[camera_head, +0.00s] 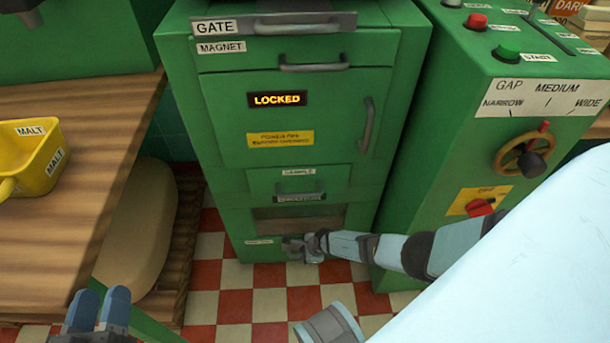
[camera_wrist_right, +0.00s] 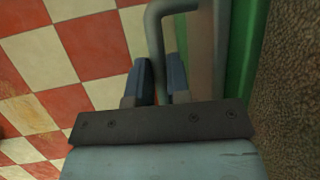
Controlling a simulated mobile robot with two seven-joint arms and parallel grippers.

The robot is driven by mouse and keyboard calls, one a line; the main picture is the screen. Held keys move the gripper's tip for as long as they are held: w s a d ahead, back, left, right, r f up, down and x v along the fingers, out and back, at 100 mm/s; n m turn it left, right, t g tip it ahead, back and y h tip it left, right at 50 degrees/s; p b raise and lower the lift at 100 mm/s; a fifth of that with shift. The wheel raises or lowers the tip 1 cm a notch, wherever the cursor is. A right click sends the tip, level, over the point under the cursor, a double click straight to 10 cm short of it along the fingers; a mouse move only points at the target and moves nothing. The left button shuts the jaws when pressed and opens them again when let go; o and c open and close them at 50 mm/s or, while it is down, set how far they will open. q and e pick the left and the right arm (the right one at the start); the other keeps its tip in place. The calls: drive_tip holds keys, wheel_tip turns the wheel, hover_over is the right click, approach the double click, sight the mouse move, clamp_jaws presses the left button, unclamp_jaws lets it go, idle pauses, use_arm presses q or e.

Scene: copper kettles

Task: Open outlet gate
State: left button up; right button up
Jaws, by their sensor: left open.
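The green machine (camera_head: 222,150) has an opening with a brownish panel (camera_head: 330,217) low on its front. A small, unreadable label (camera_head: 259,241) sits below it. My right gripper (camera_head: 298,247) is low at the machine's front, just under this opening. In the right wrist view, a grey bar handle (camera_wrist_right: 156,40) runs down between the fingers of my right gripper (camera_wrist_right: 158,82). Whether the fingers press on the handle is unclear. My left gripper (camera_head: 97,308) is open and empty at the bottom left, beside the wooden table.
A lit LOCKED sign (camera_head: 277,99) is on the machine's door. A wooden table (camera_head: 95,170) with a yellow malt scoop (camera_head: 38,165) stands left, with a sack (camera_head: 140,225) beside it. A green control cabinet (camera_head: 450,150) stands right. Checkered floor (camera_head: 235,300) is open in front.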

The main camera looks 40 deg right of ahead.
clamp_jaws()
use_arm(q)
drive_tip(key=shift+t, duration=0.8)
drive_tip(key=r+p, duration=0.1)
drive_tip(key=r, duration=0.1)
drive_tip(key=r+p, duration=0.2)
drive_tip(key=shift+s+a, duration=0.15)
drive_tip(key=shift+a, duration=0.05)
use_arm(e)
drive_tip(key=s+a, duration=0.2)
drive_tip(key=s, duration=0.1)
drive_tip(key=s+a, duration=0.1)
drive_tip(key=s, duration=0.1)
drive_tip(key=o, duration=0.6)
unclamp_jaws()
drive_tip(key=shift+c, duration=0.2)
drive_tip(key=shift+w, duration=0.1)
use_arm(q)
drive_tip(key=shift+r, duration=0.1)
